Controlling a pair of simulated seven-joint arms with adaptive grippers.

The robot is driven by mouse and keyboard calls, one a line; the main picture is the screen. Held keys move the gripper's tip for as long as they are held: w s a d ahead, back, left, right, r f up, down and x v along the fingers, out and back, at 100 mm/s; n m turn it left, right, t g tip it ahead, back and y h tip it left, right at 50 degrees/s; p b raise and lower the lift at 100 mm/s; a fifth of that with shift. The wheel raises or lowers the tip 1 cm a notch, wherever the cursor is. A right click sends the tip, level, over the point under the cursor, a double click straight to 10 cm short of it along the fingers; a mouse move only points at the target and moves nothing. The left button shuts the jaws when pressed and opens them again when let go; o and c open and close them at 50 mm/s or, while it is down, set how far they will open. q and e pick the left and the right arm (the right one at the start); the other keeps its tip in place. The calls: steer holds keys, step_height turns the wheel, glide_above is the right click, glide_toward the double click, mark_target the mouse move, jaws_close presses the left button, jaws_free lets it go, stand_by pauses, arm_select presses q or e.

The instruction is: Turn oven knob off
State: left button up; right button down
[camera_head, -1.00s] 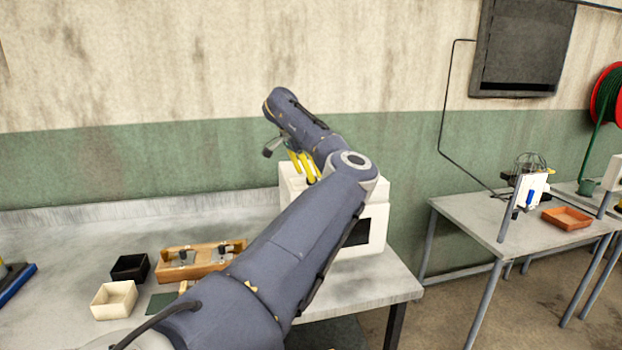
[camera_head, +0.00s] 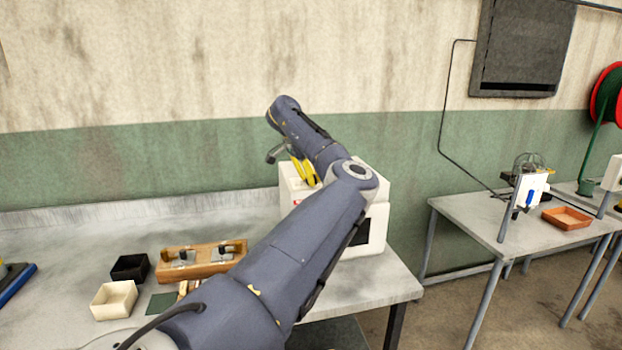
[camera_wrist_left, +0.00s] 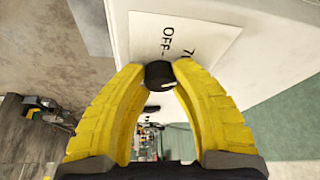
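The oven is a white box (camera_head: 377,226) on the near table, mostly hidden behind my left arm in the head view. Its white panel (camera_wrist_left: 120,22) fills the upper middle of the left wrist view, with a label (camera_wrist_left: 190,35) reading "OFF" and part of a number. A round black knob (camera_wrist_left: 158,74) with a small light mark stands out from the panel. My left gripper (camera_wrist_left: 160,72) has its yellow fingertips on both sides of the knob, seemingly touching it. In the head view the left gripper (camera_head: 302,170) is above the oven's left part. My right gripper is out of view.
A wooden rack (camera_head: 207,270), a black box (camera_head: 130,267) and a cream box (camera_head: 114,299) stand on the grey table (camera_head: 60,300) left of my arm. A second table (camera_head: 465,215) at right holds an orange tray (camera_head: 567,219). The wall is close behind the oven.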

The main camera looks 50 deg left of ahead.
arm_select(q)
jaws_close()
steer(key=n+y, duration=0.2)
steer(key=n, duration=0.4)
steer(key=shift+d, duration=0.1)
steer(key=n+y, duration=0.1)
steer(key=n, duration=0.2)
steer(key=n+g+y, duration=0.1)
steer(key=n, duration=0.1)
steer(key=shift+w+r+n, duration=0.1)
steer(key=shift+n, duration=0.3)
stand_by(0.4)
steer(key=o, duration=0.8)
jaws_free()
